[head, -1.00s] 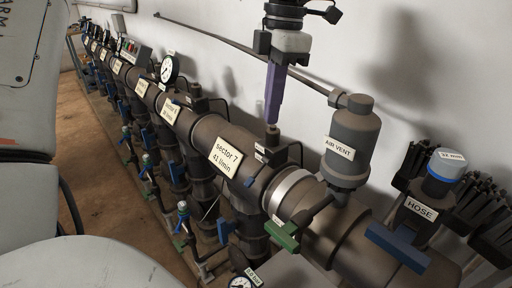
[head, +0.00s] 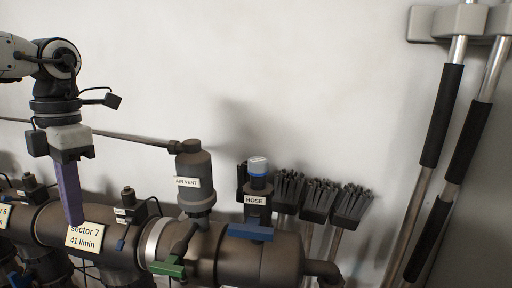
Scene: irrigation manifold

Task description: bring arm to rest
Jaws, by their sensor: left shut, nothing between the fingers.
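My left gripper (head: 72,222) shows at the left of the head view, pointing down with its long purple fingers together and nothing between them. Its fingertips are in front of or just above the brown manifold pipe (head: 275,262), close to the "sector 7, 41 l/min" label (head: 86,237). I cannot tell whether they touch it. My left arm (head: 57,62) comes in from the upper left edge. My right gripper is outside the view.
A grey air vent (head: 193,168) stands on the pipe, right of the gripper. The wall above is bare.

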